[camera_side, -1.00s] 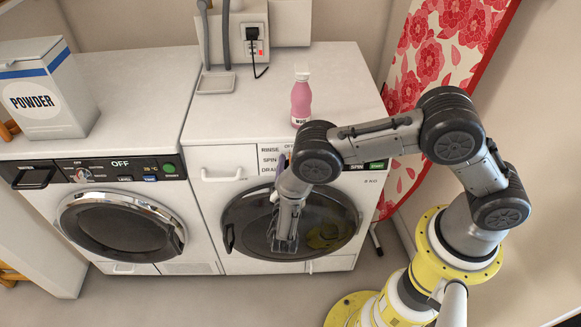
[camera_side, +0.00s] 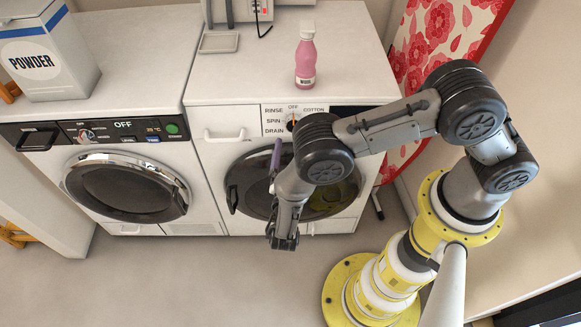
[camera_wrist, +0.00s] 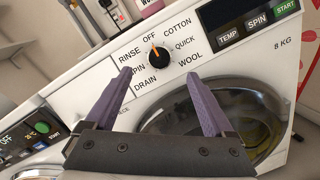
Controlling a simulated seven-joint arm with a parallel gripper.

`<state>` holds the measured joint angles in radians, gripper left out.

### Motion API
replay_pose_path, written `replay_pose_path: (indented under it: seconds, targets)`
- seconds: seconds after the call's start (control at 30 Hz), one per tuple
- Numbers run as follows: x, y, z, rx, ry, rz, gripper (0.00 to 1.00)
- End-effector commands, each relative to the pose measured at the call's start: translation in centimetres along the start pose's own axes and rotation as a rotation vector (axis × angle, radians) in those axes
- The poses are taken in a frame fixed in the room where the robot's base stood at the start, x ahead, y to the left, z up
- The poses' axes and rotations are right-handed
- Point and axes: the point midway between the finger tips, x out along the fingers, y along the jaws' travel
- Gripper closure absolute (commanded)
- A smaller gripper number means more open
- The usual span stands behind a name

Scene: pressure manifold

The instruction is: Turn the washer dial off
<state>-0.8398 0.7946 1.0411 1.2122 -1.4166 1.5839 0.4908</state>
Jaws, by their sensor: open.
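The washer dial (camera_wrist: 160,55) is a black round knob with an orange pointer on the right machine's panel. In the wrist view its pointer leans up and left, toward the OFF label. The dial also shows in the side view (camera_side: 291,124), partly beside my arm. My gripper (camera_wrist: 158,75) is open, with two purple fingers on either side below the dial. Nothing is between the fingers, and they look apart from the dial. In the side view one purple finger (camera_side: 276,157) shows before the door; the other is hidden by my arm.
A second machine (camera_side: 125,165) stands at the left, its display reading OFF. A powder box (camera_side: 50,55) and a pink bottle (camera_side: 306,58) stand on top. A white drawer handle (camera_side: 225,134) is left of the dial. The floor in front is clear.

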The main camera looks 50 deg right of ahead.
Motion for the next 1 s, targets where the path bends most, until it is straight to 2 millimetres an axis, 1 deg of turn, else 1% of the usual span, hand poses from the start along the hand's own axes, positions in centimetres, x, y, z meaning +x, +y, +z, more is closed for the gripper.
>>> replay_pose_path:
  seconds: [0.03,0.2,0.33,0.5,0.73,0.83,0.87,0.93,0.97,1.0]
  targets:
    - [-1.2,0.1,-0.1,0.001,0.003,0.005,0.12]
    - [-3.6,0.1,-0.1,0.001,0.002,0.002,0.12]
    - [-4.6,0.0,-0.1,0.0,0.001,0.001,0.12]
    - [-4.9,0.0,0.0,-0.001,0.0,-0.001,0.12]
    - [-4.8,-0.1,0.0,-0.001,-0.001,-0.003,0.12]
    - [-3.9,0.2,0.4,0.014,-0.014,-0.029,0.12]
    - [-3.4,0.8,0.7,0.034,-0.019,-0.047,0.12]
    - [-2.1,2.9,2.0,0.104,-0.031,-0.094,0.12]
    - [-1.4,4.0,2.8,0.139,-0.039,-0.117,0.12]
    - [-0.2,5.3,4.3,0.186,-0.053,-0.154,0.12]
